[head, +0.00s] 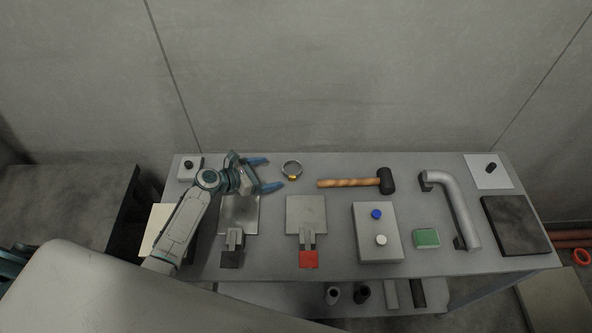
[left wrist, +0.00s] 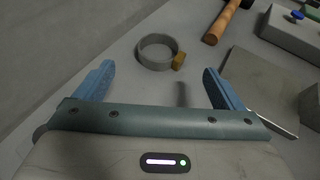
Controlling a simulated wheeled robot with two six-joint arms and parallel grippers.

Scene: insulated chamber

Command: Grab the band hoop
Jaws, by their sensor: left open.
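The band hoop (head: 291,168) is a grey metal ring with a small yellow-brown block on its rim. It lies on the grey table near the back, left of the hammer. In the left wrist view the hoop (left wrist: 157,52) lies ahead of the fingers, its block (left wrist: 178,62) on the right side. My left gripper (head: 274,174) is open and empty, its blue fingers pointing right toward the hoop, apart from it. The open fingers also show in the left wrist view (left wrist: 160,85), with the hoop beyond the gap between them. My right gripper is not in view.
A hammer (head: 352,182) lies right of the hoop. Two metal plates with clips (head: 239,214) (head: 306,214) lie in front. A box with blue and white knobs (head: 377,248), a green block (head: 426,238) and a curved pipe handle (head: 459,205) stand farther right. A wall rises behind.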

